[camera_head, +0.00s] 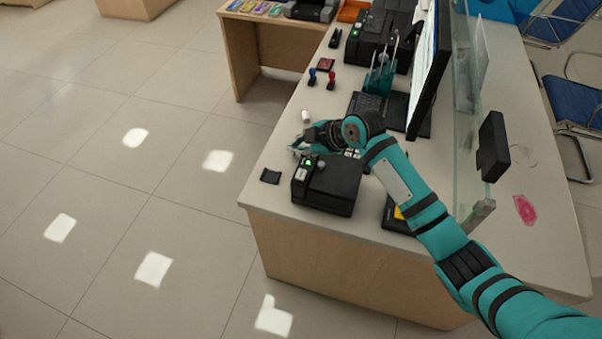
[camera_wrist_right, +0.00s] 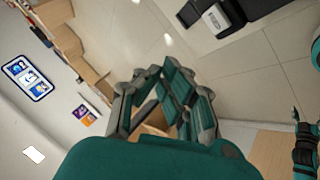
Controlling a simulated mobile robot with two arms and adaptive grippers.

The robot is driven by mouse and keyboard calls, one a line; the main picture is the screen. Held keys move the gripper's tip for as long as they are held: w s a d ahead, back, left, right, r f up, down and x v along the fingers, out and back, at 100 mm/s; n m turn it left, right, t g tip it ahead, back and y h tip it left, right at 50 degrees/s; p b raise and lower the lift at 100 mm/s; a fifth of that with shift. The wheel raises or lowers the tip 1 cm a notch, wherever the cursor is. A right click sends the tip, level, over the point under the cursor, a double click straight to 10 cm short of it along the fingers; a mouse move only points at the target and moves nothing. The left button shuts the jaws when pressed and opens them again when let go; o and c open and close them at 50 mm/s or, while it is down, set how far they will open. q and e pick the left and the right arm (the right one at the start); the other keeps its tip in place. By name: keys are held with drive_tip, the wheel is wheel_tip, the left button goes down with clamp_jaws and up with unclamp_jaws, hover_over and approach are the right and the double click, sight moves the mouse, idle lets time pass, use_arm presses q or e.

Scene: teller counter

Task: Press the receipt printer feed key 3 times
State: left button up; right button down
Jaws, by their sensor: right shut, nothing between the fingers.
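A black boxy device (camera_head: 327,190) stands at the near left end of the counter. A second black machine (camera_head: 372,45) with a green light stands farther back; I cannot read which is the receipt printer. My right gripper (camera_head: 297,148) is shut and empty, just beyond the near device's keys and apparently above the counter. Its closed fingers fill the middle of the right wrist view (camera_wrist_right: 170,103). At that view's right edge, part of my other arm shows, its gripper (camera_wrist_right: 296,116) too small to read.
The counter (camera_head: 280,140) carries a small black pad (camera_head: 270,176), a white cylinder (camera_head: 306,117), red and blue stamps (camera_head: 331,80), a teal pen holder (camera_head: 380,78), a keyboard (camera_head: 368,104) and a monitor (camera_head: 428,75). A glass screen (camera_head: 465,120) stands right. Open floor lies left.

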drive_tip(key=b, duration=0.5)
hover_over(300, 175)
wheel_tip(300, 175, down, 7)
drive_tip(key=shift+f, duration=0.1)
drive_tip(key=shift+f+b, duration=0.6)
drive_tip(key=shift+f, duration=0.1)
idle(0.5)
drive_tip(key=shift+f, duration=0.3)
drive_tip(key=shift+f+b, duration=0.45)
drive_tip(key=shift+b, duration=0.15)
idle(0.5)
drive_tip(key=shift+r, duration=0.1)
drive_tip(key=shift+r+p, duration=0.75)
drive_tip(key=shift+r, duration=0.05)
